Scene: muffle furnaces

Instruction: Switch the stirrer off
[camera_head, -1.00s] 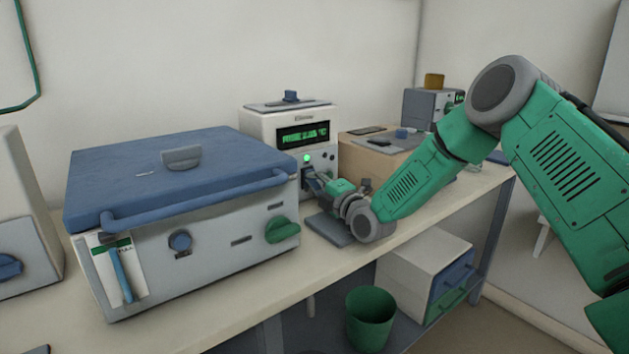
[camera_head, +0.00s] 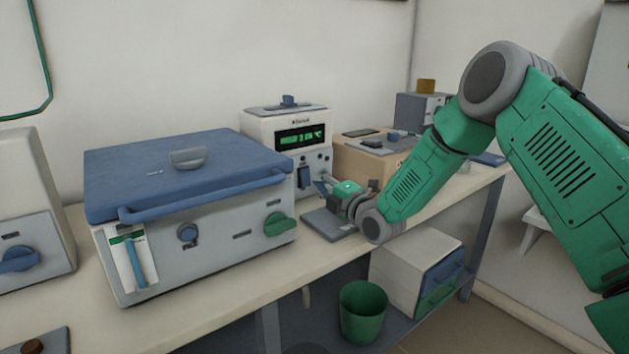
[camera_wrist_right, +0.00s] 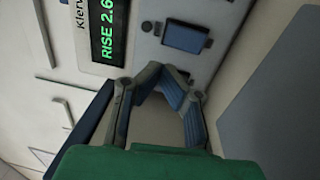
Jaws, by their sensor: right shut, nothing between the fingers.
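A white unit (camera_head: 256,127) with a lit green display (camera_head: 300,137) stands on the bench behind the blue-lidded furnace. I cannot tell from its label whether it is the stirrer. A blue rocker switch (camera_head: 304,178) is on its front, and also shows in the right wrist view (camera_wrist_right: 186,38). The small round lamp (camera_wrist_right: 147,26) near the switch looks dark. My right gripper (camera_head: 322,184) is shut and empty, in front of the unit and apart from the switch. Its fingers (camera_wrist_right: 165,75) show below the switch in the wrist view. My left gripper is not in view.
The furnace (camera_head: 209,263) with a blue lid and front handle stands close left of my right gripper. A grey plate (camera_head: 322,228) lies under the gripper. A tan box (camera_head: 357,164) stands behind the arm. A green bin (camera_head: 363,317) is below the bench.

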